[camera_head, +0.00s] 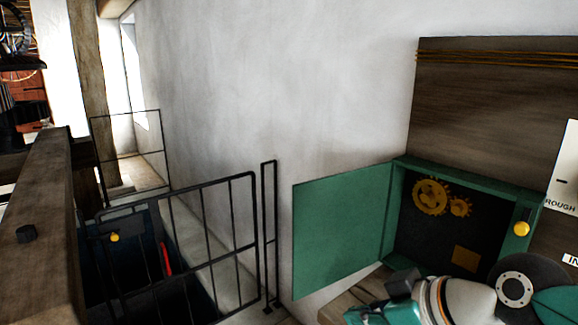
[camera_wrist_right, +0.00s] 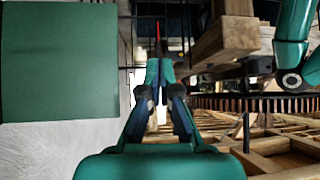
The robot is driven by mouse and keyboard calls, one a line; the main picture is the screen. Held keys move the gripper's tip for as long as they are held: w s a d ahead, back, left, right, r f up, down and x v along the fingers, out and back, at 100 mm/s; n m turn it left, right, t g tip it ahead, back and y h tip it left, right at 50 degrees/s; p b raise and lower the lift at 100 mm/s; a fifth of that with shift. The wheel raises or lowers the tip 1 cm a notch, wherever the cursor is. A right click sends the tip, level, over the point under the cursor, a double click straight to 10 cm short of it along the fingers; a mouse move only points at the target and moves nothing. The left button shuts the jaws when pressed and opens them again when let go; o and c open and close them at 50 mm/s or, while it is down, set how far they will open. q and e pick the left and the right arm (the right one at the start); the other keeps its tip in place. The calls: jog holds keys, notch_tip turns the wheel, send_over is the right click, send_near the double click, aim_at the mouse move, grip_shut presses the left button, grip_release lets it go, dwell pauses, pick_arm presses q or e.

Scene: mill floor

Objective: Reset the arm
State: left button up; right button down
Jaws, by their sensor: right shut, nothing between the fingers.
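My right arm comes in at the lower right of the head view, with white, dark and teal links. Its gripper (camera_head: 368,315) is at the bottom edge, partly cut off, below the open green cabinet door. In the right wrist view the gripper's fingers (camera_wrist_right: 158,68) are together with nothing between them. The gripper is apart from the door. A teal and grey link of mine (camera_wrist_right: 293,50) shows at the upper right of the wrist view. My left gripper does not show.
A green cabinet (camera_head: 390,215) on the wall holds yellow gears (camera_head: 430,197); its door (camera_head: 340,230) stands open to the left. A yellow knob (camera_head: 521,229) is on its right side. A black railing (camera_head: 215,240) and a wooden beam (camera_head: 42,230) stand at the left.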

notch_tip(320, 180, down, 26)
jog(key=d+f+m+g+h, duration=0.1)
jog(key=d+m+g+h, duration=0.1)
jog(key=g, duration=0.4)
jog(key=s+f+m, duration=0.4)
jog(key=s+f, duration=0.2)
jog(key=f, duration=0.5)
jog(key=s+f+m, duration=0.5)
jog(key=s+f, duration=0.1)
jog(key=f, duration=0.5)
jog(key=shift+s+h, duration=0.3)
jog(key=shift+s, duration=0.1)
